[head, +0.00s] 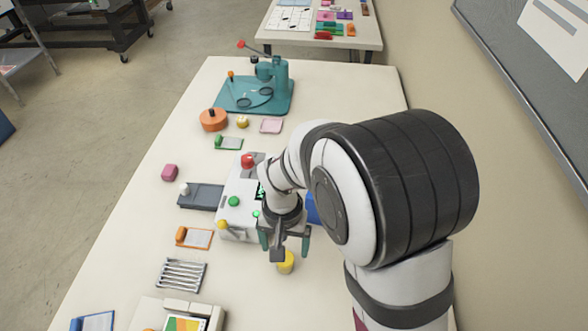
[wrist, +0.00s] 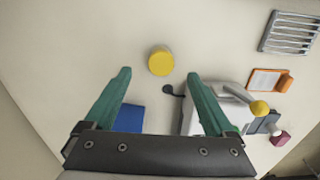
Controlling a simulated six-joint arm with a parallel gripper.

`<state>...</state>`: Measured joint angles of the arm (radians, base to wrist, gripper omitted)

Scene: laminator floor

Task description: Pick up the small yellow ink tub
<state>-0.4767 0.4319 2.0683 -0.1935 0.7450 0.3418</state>
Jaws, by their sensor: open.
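The small yellow ink tub (head: 286,263) stands upright on the table, just below and beside my gripper in the head view. In the wrist view the tub (wrist: 161,62) shows its round yellow top, beyond and between the two green fingertips. My gripper (head: 285,240) is open and empty above the table. In the wrist view my gripper (wrist: 158,75) has its fingers spread wide, with nothing between them. The tub looks apart from both fingers.
A white laminator (head: 238,212) with coloured knobs stands left of my gripper. A blue object (head: 312,208) lies behind it, partly hidden by my arm. A wire rack (head: 181,274) and an orange-clipped card (head: 195,238) lie to the left. The table around the tub is clear.

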